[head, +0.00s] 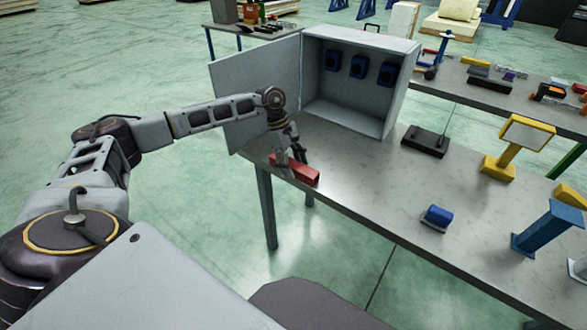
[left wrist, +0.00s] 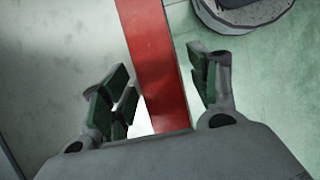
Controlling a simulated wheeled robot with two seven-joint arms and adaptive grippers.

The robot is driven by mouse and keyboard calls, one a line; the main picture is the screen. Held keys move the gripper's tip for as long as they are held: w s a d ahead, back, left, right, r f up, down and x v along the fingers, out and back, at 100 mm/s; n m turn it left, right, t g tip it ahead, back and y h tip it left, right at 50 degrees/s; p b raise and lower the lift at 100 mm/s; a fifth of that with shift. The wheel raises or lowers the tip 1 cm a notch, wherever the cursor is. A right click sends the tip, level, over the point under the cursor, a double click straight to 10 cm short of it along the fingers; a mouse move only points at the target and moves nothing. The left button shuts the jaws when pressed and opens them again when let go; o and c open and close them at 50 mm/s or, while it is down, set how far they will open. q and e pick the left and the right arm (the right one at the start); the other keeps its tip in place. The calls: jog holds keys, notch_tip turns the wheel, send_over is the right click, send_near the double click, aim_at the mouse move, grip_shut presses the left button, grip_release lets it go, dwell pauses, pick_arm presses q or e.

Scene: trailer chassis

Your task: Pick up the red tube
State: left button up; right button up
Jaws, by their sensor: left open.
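The red tube (head: 303,172) is a square red bar lying at the near left edge of the grey table in the head view. In the left wrist view the red tube (left wrist: 152,55) runs from the top down between my fingers. My left gripper (head: 288,155) is at the tube's left part, pointing down. In the left wrist view my left gripper (left wrist: 160,95) is open, with one green-padded finger on each side of the tube and gaps between. Whether the fingers touch the tube cannot be told. My right gripper is not in view.
An open grey cabinet (head: 362,36) with blue parts inside stands on the table (head: 375,180) behind the tube, its door (head: 258,80) swung left near my left arm. A black block (head: 425,140), a small blue part (head: 436,217) and yellow stands (head: 517,148) are to the right.

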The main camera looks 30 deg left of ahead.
aim_at(294, 164)
pick_arm(q)
grip_shut()
dwell(0.4)
jog(key=shift+r, duration=0.2)
jog(key=shift+r, duration=4.9)
